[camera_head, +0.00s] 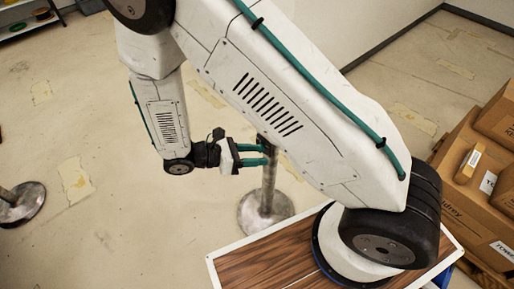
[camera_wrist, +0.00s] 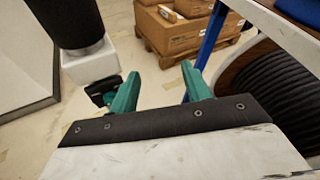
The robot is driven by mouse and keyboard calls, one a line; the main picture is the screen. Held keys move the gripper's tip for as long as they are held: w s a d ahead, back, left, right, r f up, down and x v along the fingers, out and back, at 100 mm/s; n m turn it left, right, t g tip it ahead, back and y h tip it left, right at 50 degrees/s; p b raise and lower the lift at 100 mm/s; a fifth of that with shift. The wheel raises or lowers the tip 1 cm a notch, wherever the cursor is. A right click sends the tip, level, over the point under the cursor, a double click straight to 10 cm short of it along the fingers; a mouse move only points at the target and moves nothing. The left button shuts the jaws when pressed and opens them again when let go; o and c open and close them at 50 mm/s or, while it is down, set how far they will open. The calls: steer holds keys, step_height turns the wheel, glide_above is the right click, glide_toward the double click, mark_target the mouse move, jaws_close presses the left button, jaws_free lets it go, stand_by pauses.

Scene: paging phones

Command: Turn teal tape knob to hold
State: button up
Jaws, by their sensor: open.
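No teal tape knob can be made out in either view, and no hold mark shows. My gripper (camera_head: 262,154) is in the middle of the head view, its two teal fingers pointing right. In the wrist view my gripper (camera_wrist: 160,70) has its fingers spread apart with nothing between them; only floor and distant boxes show beyond. It is open and empty. A metal stand (camera_head: 264,208) with a round base shows close to the fingers in the head picture; I cannot tell whether it touches them.
Cardboard boxes (camera_head: 470,165) are stacked at the right, also in the wrist view (camera_wrist: 185,38). A second metal base (camera_head: 20,204) is at the left edge. A shelf (camera_head: 30,24) stands at the upper left. The floor between is mostly clear.

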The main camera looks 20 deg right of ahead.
steer(key=w+a+f+n+t+h, duration=0.3)
steer(key=w+f+n+t, duration=0.4)
steer(key=f+n, duration=0.4)
steer(key=shift+n+t, duration=0.5)
steer(key=shift+t, duration=0.2)
steer(key=x, duration=0.8)
steer(key=shift+s+d+r, duration=0.1)
steer(key=shift+s+r, duration=0.2)
steer(key=shift+s, duration=0.05)
steer(key=c, duration=1)
